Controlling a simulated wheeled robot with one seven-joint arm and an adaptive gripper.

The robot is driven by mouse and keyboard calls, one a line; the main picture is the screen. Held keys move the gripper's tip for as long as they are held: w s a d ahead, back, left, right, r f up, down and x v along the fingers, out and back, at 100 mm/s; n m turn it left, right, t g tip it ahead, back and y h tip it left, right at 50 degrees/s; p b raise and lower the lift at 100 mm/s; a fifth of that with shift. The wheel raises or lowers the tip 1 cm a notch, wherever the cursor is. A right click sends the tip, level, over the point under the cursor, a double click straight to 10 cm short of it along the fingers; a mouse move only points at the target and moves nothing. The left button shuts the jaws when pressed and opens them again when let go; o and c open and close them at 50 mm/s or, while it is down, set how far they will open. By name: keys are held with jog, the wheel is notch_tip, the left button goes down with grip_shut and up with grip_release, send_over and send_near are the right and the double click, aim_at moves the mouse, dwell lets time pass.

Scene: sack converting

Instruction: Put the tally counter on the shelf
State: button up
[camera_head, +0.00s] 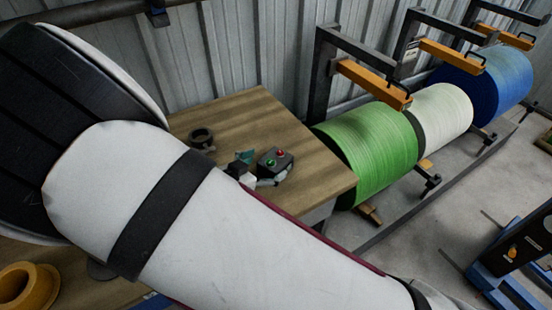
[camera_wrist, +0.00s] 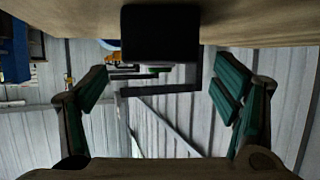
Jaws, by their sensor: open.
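A dark box with a red and a green button (camera_head: 275,160) stands on the wooden table; I cannot tell whether it is the tally counter. A black box shape (camera_wrist: 160,34), probably the same one, shows at the top middle of the wrist view against the wood. My gripper (camera_wrist: 162,88) is open, with teal pads spread left and right and nothing held between them. In the head view a teal fingertip shows just left of the box, and my arm hides most of the gripper. I cannot make out a shelf.
The wooden table (camera_head: 240,112) has a dark ring (camera_head: 201,138) at its left and bare wood behind. A yellow spool (camera_head: 27,285) is at lower left. Green (camera_head: 370,150), white (camera_head: 441,113) and blue (camera_head: 490,82) rolls stand on racks to the right. A blue-based machine (camera_head: 510,265) is at far right.

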aim_at(271, 162)
jog(key=x, duration=0.5)
jog(key=shift+w+d+f, duration=0.1)
jog(key=shift+w+f, duration=0.1)
jog(key=shift+w, duration=0.05)
jog(key=c, duration=1.6)
jog(key=shift+o, duration=0.2)
jog(key=shift+r, duration=0.1)
jog(key=shift+r, duration=0.1)
